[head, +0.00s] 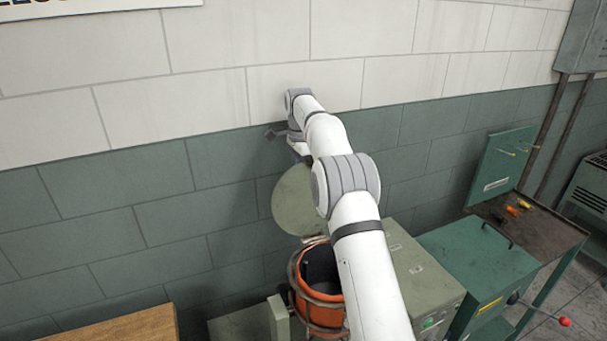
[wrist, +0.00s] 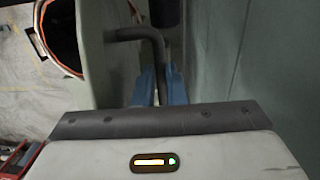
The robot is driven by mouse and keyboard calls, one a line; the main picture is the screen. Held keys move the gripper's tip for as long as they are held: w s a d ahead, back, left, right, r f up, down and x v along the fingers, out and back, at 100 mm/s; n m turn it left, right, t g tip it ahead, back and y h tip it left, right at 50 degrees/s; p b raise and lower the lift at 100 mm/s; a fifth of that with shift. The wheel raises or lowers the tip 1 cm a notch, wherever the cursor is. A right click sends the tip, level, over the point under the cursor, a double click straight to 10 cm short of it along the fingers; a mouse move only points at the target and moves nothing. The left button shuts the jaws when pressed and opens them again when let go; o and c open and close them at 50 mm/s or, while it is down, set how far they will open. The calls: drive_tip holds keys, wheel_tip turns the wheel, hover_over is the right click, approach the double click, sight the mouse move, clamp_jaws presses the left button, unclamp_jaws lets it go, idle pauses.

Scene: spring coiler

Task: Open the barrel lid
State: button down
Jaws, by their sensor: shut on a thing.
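The barrel lid (head: 298,203) is a round grey-green disc. It stands raised and steeply tilted behind the open mouth of the orange barrel (head: 318,312) in the head view. In the wrist view the lid (wrist: 108,62) is the pale panel left of the fingers, with part of the barrel's orange rim (wrist: 63,38) beyond it. A dark bent handle (wrist: 130,33) comes off the lid. My gripper (wrist: 160,78) has its blue fingers shut on this handle. In the head view my arm hides most of the gripper and the handle.
The green block wall (head: 120,225) is close behind the lid and my gripper. A grey-green machine cabinet (head: 415,270) stands right of the barrel. Further right is a green cabinet (head: 480,262) with a dark-topped bench (head: 535,228). A wooden top (head: 125,328) is at the lower left.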

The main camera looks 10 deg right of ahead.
drive_tip(key=shift+w+d+f, duration=0.1)
drive_tip(key=shift+w+f, duration=0.45)
drive_tip(key=shift+f, duration=0.2)
drive_tip(key=c, duration=1.5)
unclamp_jaws()
drive_tip(key=shift+d, duration=0.1)
drive_tip(key=shift+r, duration=0.1)
drive_tip(key=shift+w, duration=0.1)
